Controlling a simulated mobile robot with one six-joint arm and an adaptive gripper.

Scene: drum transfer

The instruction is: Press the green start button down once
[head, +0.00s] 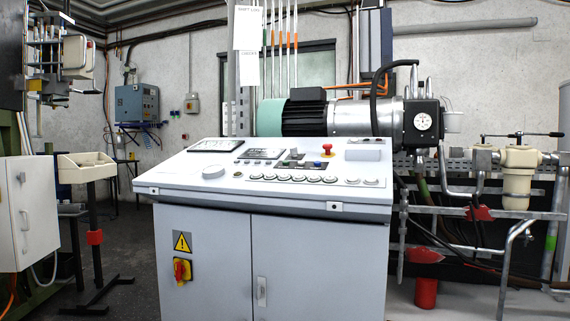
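A grey control console (262,262) stands in the middle of the head view, with a sloped panel (180,170) on top. A row of pale round buttons (299,178) runs along the panel's lower right part. I cannot make out which button is green at this size. A red mushroom button (327,147) stands up near the panel's back edge. A large pale knob (213,172) sits to the left of the button row. My gripper is not in view.
A red rotary switch (181,271) is on the console's front. A motor with a pump (350,115) stands behind the panel, and pipework with a cream valve (517,178) is to the right. A cream tray on a stand (86,166) is to the left. The air above the panel is clear.

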